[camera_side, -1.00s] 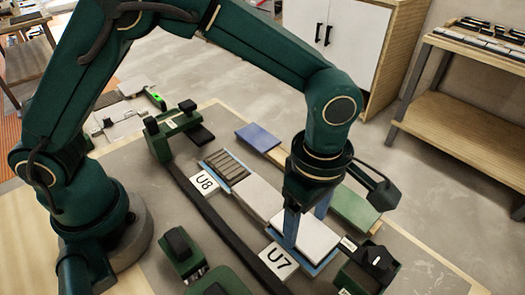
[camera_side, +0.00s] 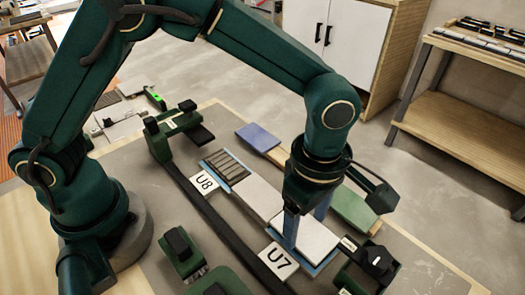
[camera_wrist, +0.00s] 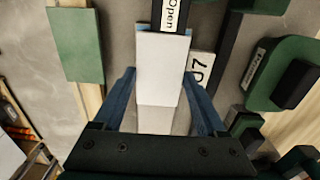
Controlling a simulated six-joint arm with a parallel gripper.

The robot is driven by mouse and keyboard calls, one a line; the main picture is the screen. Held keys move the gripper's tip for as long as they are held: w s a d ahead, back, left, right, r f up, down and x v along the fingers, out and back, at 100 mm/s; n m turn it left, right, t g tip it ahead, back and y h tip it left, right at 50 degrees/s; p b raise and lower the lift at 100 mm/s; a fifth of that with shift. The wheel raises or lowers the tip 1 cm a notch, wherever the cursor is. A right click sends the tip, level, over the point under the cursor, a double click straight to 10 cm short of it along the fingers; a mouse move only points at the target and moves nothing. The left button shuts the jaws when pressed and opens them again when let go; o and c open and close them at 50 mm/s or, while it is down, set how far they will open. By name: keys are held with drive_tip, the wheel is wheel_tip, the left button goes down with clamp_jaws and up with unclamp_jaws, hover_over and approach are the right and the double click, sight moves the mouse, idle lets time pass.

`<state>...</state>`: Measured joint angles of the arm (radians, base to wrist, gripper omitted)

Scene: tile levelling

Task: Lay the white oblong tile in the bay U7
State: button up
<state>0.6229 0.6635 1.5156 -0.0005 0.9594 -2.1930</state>
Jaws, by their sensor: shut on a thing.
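The white oblong tile (camera_side: 317,240) is between the blue fingers of my gripper (camera_side: 305,228), over the blue-edged bay beside the U7 sign (camera_side: 278,259). In the wrist view the tile (camera_wrist: 157,75) lies flat and lengthwise between the fingers of my gripper (camera_wrist: 159,88), which are shut on its long sides. The bay's blue edge shows around part of the tile. I cannot tell whether the tile rests on the bay floor or hangs just above it. The U7 sign is partly covered in the wrist view (camera_wrist: 200,70).
A pale tile (camera_side: 262,197) lies in the row towards the U8 sign (camera_side: 205,182). A ridged bay (camera_side: 226,166) lies beyond it. A blue slab (camera_side: 258,138) and a green slab (camera_side: 354,208) lie behind the row. Dark green clamps (camera_side: 365,268) stand close to the bay.

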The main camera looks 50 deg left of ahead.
drive_tip(key=shift+f, duration=0.35)
idle(0.4)
drive_tip(key=o, duration=0.9)
drive_tip(key=shift+r, duration=4.05)
drive_tip(key=shift+a, duration=0.1)
